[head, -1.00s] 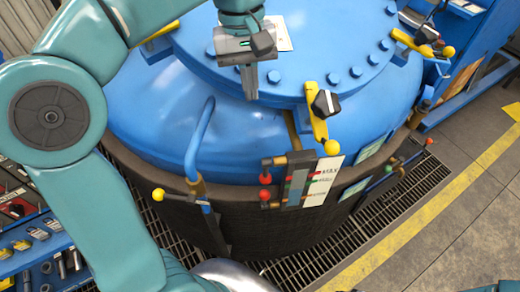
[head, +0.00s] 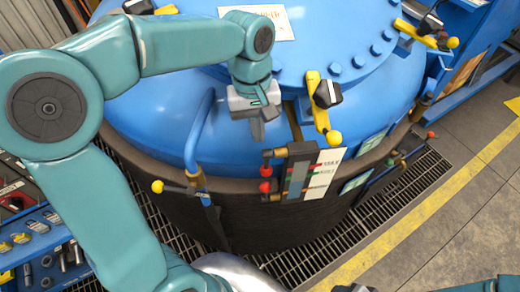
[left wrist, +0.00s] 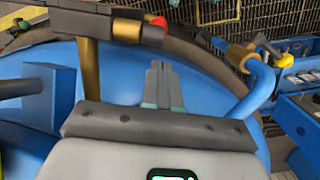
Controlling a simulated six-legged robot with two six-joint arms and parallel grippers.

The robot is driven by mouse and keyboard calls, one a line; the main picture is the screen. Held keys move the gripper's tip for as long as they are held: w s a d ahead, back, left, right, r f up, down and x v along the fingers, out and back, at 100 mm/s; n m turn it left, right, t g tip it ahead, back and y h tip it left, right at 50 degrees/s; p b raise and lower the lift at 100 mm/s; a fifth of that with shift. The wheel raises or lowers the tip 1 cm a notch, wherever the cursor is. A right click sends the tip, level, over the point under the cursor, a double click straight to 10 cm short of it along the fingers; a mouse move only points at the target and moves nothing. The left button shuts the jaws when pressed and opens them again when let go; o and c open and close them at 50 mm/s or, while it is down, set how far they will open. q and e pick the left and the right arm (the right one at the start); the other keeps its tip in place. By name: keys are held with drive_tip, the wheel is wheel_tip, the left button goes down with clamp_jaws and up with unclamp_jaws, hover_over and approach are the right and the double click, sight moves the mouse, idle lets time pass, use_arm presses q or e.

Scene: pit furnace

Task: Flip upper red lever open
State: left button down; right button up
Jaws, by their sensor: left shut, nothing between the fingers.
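The gauge panel (head: 298,174) is mounted on the front side of the blue vessel. At its left edge the upper red lever end (head: 265,170) sits above a lower red lever end (head: 265,187). My left gripper (head: 257,138) is shut and empty, pointing down just above and slightly left of the panel, apart from the levers. In the left wrist view the shut fingers (left wrist: 162,82) stand over blue vessel surface, with a red knob (left wrist: 158,21) beyond them at the top. Which lever that knob belongs to is unclear. My right gripper is out of view.
A yellow clamp handle (head: 320,105) stands close right of the gripper. A blue pipe (head: 197,135) and a yellow-knobbed valve (head: 158,187) lie to the left. A floor grate (head: 280,268) runs below the vessel.

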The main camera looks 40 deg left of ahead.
use_arm(q)
wheel_tip(320, 180, down, 7)
drive_tip(key=d, duration=0.1)
drive_tip(key=shift+s+d+f, duration=0.15)
drive_tip(key=shift+s+d, duration=0.05)
drive_tip(key=shift+s, duration=0.1)
idle(0.4)
wheel_tip(320, 180, up, 16)
drive_tip(key=a, duration=0.2)
drive_tip(key=shift+w+r, duration=0.2)
drive_tip(key=shift+w, duration=0.2)
